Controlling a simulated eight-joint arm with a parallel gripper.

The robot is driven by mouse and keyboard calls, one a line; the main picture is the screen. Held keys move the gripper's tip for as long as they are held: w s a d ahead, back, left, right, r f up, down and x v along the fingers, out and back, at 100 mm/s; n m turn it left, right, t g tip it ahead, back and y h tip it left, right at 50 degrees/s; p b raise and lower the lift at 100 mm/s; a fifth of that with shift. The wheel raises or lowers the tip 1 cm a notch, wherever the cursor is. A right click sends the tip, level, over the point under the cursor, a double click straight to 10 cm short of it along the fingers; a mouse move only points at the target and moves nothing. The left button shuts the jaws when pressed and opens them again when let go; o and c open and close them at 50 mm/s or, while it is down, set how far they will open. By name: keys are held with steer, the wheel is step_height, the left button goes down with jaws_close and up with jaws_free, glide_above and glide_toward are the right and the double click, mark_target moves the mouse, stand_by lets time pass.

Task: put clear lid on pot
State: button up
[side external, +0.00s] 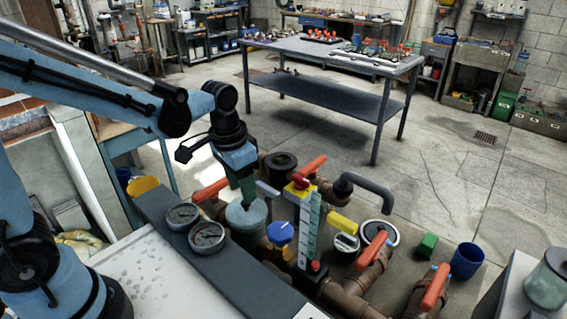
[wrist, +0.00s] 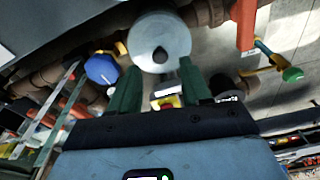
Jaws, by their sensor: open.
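My gripper (side external: 246,191) points down over a pale blue-green round body (side external: 247,219) among the brown pipes. In the wrist view its green fingers (wrist: 158,90) are apart, with nothing held between them. The round top (wrist: 160,38) with a dark centre lies just beyond the fingertips; I cannot tell whether this is the clear lid or part of the pot. A white-rimmed round opening (side external: 391,229) with a dark inside, possibly the pot, is right of the gripper. A glassy pale green vessel (side external: 548,282) stands at the right edge.
Two gauges (side external: 206,236), a blue knob (side external: 280,233), red-handled valves (side external: 435,286) and an upright green strip (side external: 309,228) crowd the pipework. A green block (side external: 427,246) and blue cup (side external: 467,261) stand on the floor.

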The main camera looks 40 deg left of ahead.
mark_target(240, 213)
step_height(240, 213, up, 9)
steer(key=s, duration=0.1)
steer(key=s+a+f+n+t, duration=0.1)
steer(key=s+f+n+t, duration=0.1)
steer(key=s+t, duration=0.3)
steer(key=shift+s+a+f+t, duration=0.25)
steer(key=shift+f+t, duration=0.15)
steer(key=shift+f, duration=0.25)
steer(key=shift+c, duration=0.5)
